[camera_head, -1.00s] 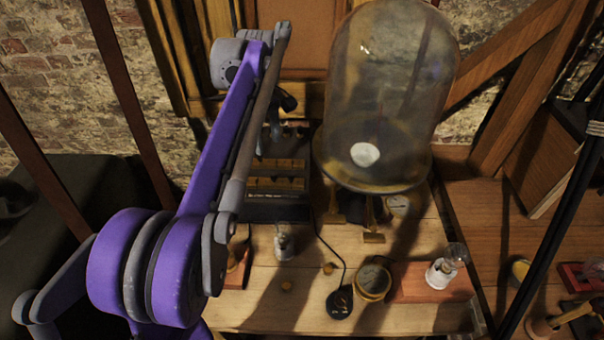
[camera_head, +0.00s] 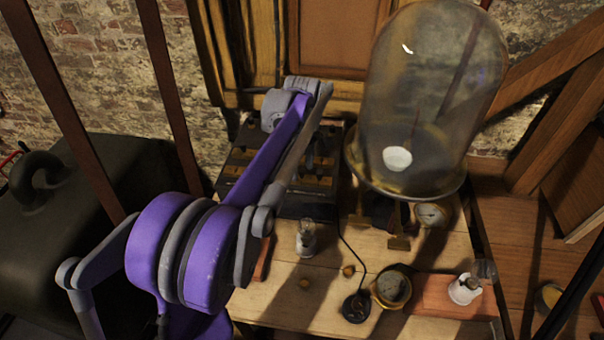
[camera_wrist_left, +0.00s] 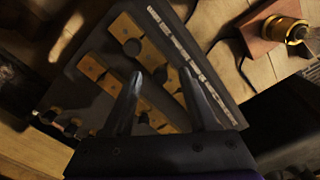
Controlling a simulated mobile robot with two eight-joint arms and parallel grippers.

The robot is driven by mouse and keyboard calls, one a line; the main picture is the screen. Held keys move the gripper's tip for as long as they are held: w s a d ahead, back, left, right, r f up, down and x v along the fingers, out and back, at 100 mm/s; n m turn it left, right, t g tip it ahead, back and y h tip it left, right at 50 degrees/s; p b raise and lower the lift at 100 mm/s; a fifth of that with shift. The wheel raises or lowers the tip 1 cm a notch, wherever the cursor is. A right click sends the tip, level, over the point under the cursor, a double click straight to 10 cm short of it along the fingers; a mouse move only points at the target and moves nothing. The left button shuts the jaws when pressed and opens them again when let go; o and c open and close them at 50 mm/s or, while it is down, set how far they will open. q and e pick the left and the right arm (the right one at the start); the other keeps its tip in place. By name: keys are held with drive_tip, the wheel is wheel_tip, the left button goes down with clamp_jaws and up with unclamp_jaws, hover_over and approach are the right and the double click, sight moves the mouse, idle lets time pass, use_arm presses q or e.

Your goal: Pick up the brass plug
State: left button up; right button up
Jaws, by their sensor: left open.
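A dark box (camera_head: 237,187) with rows of brass blocks stands at the back left of the wooden table, partly hidden behind my left arm. In the left wrist view the same box (camera_wrist_left: 196,60) lies tilted below my left gripper (camera_wrist_left: 160,73). The gripper is open, its two fingers apart over the brass blocks, with nothing seen between them. Dark knobs stand along the box's left side in that view. I cannot tell which piece is the brass plug. My right gripper is out of view.
A large glass bell jar (camera_head: 430,90) stands right of the box. A small glass lamp (camera_head: 306,240), a round brass gauge (camera_head: 392,288), a black disc with a cord (camera_head: 356,307) and a reddish wooden base (camera_head: 430,292) occupy the front of the table.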

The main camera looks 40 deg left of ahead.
use_arm(q)
clamp_jaws()
idle(0.5)
wheel_tip(320, 180, up, 9)
drive_tip(key=p, duration=0.1)
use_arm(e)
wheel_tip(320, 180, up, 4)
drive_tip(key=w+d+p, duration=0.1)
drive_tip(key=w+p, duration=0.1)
use_arm(q)
drive_tip(key=shift+w+a+f+m+b, duration=0.35)
drive_tip(key=shift+w+a+f+b, duration=0.2)
drive_tip(key=shift+w+f, duration=0.55)
drive_tip(key=shift+w+a+f+m+b, duration=0.3)
drive_tip(key=shift+w+a+f+b, duration=0.25)
drive_tip(key=shift+w+f, duration=0.5)
drive_tip(key=shift+w+a+f+m+b, duration=0.4)
drive_tip(key=shift+w+a+f, duration=0.3)
drive_tip(key=shift+w+f, duration=0.4)
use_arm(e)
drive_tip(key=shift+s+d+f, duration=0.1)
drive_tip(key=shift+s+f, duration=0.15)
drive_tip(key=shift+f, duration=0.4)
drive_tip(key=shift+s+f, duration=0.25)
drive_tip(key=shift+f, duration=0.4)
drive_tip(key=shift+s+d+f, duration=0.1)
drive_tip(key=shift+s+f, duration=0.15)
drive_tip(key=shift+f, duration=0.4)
